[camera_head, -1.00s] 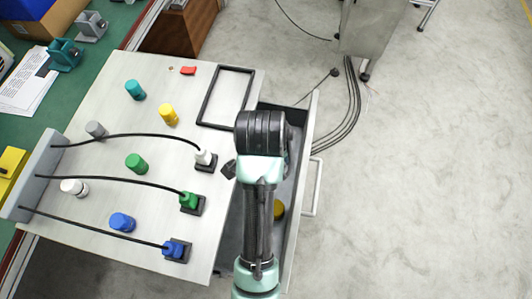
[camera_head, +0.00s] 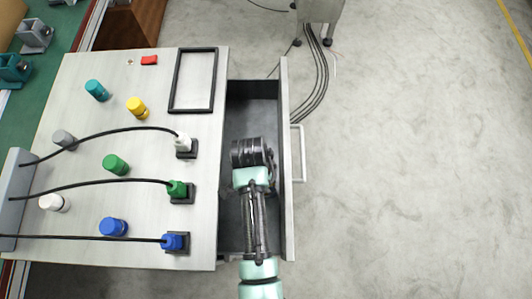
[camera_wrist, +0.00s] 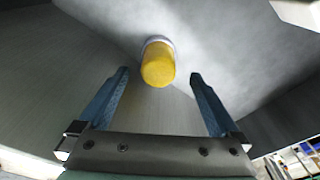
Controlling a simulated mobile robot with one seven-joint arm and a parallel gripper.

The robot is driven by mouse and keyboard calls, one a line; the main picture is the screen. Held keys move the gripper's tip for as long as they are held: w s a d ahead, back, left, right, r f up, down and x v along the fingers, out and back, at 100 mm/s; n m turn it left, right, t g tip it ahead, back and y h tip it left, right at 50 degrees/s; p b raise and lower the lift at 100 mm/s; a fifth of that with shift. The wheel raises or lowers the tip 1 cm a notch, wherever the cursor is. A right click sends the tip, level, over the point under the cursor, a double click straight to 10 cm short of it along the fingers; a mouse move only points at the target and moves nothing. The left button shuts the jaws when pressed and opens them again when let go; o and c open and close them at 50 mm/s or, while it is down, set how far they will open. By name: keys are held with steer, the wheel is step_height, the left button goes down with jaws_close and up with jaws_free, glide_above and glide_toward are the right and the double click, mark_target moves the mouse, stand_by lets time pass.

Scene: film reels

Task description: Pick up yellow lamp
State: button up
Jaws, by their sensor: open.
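A yellow lamp (camera_wrist: 158,63) with a pale base lies inside the open drawer, ahead of and between my fingertips in the wrist view. My gripper (camera_wrist: 159,76) is open, and its two blue fingers stand to the left and right of the lamp with gaps on both sides. In the head view my arm hides this lamp and my fingers. Another yellow lamp (camera_head: 137,107) sits on the panel top, left of the arm.
The open drawer (camera_head: 287,215) has raised walls close around my arm. The panel (camera_head: 90,160) holds a teal lamp (camera_head: 96,90), a green lamp (camera_head: 116,164), a blue lamp (camera_head: 113,227) and several cables. The floor at right is free.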

steer(key=shift+w+d+f, duration=0.1)
steer(key=shift+d+f, duration=0.1)
steer(key=shift+f, duration=0.7)
steer(key=shift+d+f, duration=0.15)
steer(key=shift+f, duration=0.7)
steer(key=c, duration=1.5)
